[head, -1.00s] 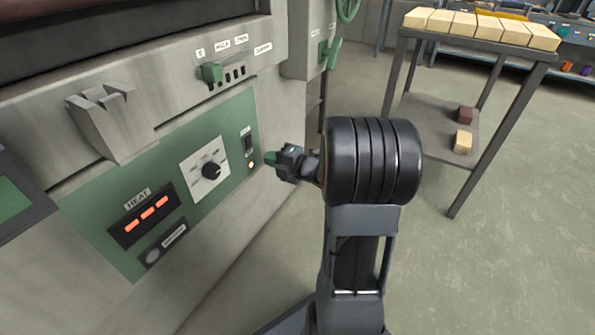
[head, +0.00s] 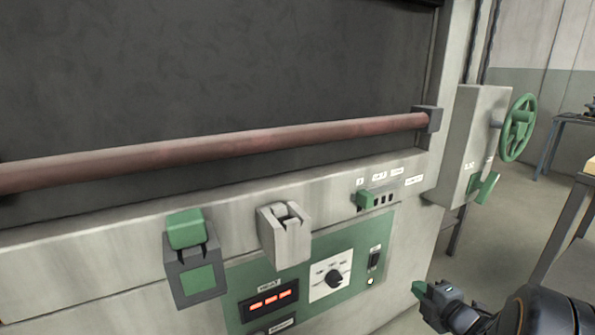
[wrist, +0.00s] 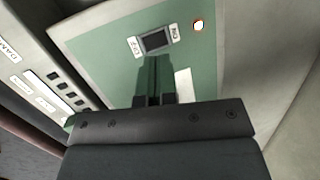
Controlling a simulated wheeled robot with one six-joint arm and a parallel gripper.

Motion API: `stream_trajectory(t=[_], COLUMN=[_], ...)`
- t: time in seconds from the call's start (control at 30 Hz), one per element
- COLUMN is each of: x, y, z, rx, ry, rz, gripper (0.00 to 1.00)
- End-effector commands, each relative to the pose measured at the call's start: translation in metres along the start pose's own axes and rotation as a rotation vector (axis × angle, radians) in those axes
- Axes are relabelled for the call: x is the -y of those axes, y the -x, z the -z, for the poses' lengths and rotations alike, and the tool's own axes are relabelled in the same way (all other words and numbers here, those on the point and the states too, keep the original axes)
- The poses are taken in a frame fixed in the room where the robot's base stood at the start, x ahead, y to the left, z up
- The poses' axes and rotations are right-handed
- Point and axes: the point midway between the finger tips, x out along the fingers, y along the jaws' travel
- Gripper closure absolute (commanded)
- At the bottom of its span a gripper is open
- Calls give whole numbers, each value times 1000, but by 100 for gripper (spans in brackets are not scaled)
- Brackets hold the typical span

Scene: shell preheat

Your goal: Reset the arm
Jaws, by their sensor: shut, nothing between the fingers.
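My gripper (head: 420,290) is at the lower right in the head view, in front of and to the right of the green control panel (head: 295,267). Its green-tipped fingers, also seen in the wrist view (wrist: 154,72), are shut and hold nothing. In the wrist view they point toward the dark on/off switch (wrist: 155,40) on the panel. They look apart from it, but the exact gap is hard to judge. A small lamp (wrist: 198,25) beside the switch is lit.
The panel also has a dial (head: 333,279) and a lit HEAT display (head: 272,301). Above are a grey bracket (head: 284,236), a green slide knob (head: 366,200) and a long reddish bar (head: 230,148). A green handwheel (head: 518,128) is at right.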

Motion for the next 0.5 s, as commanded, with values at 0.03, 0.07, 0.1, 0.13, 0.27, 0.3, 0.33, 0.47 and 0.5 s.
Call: stream_trajectory(t=[0.03,0.07,0.1,0.13,0.27,0.3,0.33,0.47,0.5], x=[-50,-66,-88,-104,-164,-180,-191,-229,-238], y=[3,3,5,8,26,34,41,72,82], z=[3,3,4,5,19,26,33,71,85], rx=[70,120,191,245,455,513,554,702,739], ry=[-39,-78,-138,-188,-442,-531,-598,-897,-983], rz=[25,43,64,79,131,146,160,234,264], gripper=[100,100,100,100,100,100,100,100,100])
